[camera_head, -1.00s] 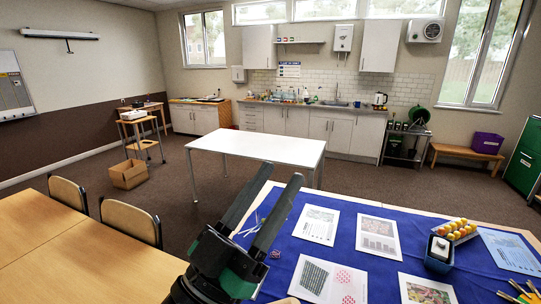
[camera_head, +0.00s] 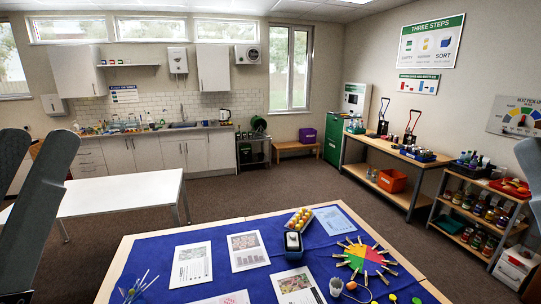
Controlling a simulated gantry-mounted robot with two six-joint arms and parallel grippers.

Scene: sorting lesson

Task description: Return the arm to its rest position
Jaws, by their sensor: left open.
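My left gripper (camera_head: 40,142) is at the left edge of the head view. Its two dark fingers point up and stand apart, with nothing between them. The lower part of this gripper and its arm are cut off by the frame. It is left of the blue-covered table and in front of the white table in this view. A grey piece at the right edge looks like a finger of my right gripper (camera_head: 530,165). Most of it is out of frame, so its opening cannot be told.
The wooden table with a blue cloth (camera_head: 150,255) holds printed sheets, a colored wheel (camera_head: 364,256) with clothespins, and a tray of yellow-topped items (camera_head: 300,219). A white table (camera_head: 120,193) stands behind at left. A shelf of jars (camera_head: 480,208) stands at right. Floor between is clear.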

